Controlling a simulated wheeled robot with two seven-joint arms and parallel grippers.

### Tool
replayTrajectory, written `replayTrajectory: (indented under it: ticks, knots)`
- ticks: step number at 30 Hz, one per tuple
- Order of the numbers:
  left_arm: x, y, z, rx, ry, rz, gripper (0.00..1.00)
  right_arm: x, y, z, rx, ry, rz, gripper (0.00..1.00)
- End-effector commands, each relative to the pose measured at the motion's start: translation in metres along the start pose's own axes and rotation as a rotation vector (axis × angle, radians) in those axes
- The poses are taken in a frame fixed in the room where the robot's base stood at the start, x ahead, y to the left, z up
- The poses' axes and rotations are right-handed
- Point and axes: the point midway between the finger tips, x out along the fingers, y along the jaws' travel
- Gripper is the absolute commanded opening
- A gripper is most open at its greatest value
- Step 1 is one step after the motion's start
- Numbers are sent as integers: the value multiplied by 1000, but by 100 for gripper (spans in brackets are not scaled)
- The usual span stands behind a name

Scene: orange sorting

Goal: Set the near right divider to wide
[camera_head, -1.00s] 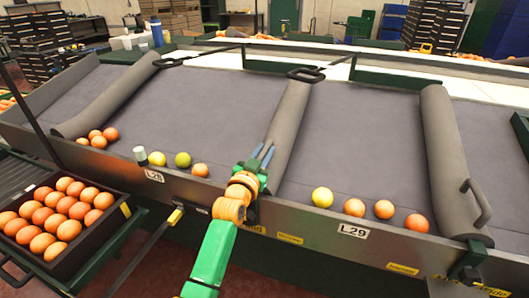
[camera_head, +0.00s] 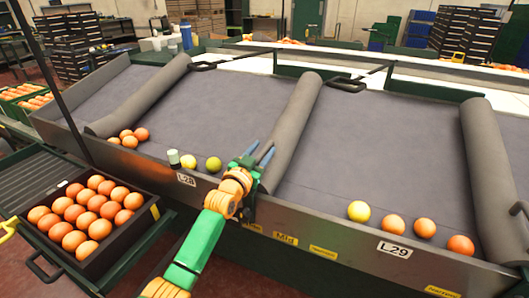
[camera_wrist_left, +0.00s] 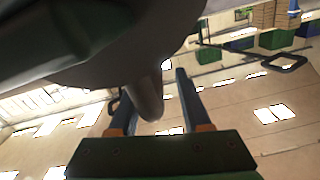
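A grey padded divider (camera_head: 297,118) slants across the sloped grey table in the head view. Its near end is above the leftmost visible yellow plaque (camera_head: 253,227), whose text I cannot read; the plaque reading Mid (camera_head: 285,239) is to its right. Another padded divider (camera_head: 487,165) stands at the right. My left gripper (camera_head: 259,153) is at the near end of the middle divider, on its left side. Its two fingers are apart. In the left wrist view they are also apart (camera_wrist_left: 155,100), with a rounded grey end showing between them; contact is unclear. My right gripper is out of view.
Several oranges and yellow fruits lie along the table's front wall (camera_head: 340,240), near labels L28 (camera_head: 186,180) and L29 (camera_head: 394,250). A black crate (camera_head: 128,232) of oranges stands at left. A small white-capped item (camera_head: 174,158) is by the wall.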

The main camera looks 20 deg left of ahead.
Motion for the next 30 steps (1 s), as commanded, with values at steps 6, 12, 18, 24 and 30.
replayTrajectory:
  ticks: [6, 12, 18, 24, 30]
  knots:
    - [0, 2, 1, -1, -3, 3, 52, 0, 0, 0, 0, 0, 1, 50]
    - [-8, 2, 2, -2, -5, 4, 52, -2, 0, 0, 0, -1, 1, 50]
    - [-40, 1, 2, -2, -4, 3, 52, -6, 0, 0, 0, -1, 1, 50]
    - [-65, -1, 2, -3, -4, 2, 52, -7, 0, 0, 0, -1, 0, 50]
    - [-72, -1, 2, -2, -4, 1, 52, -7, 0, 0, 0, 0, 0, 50]
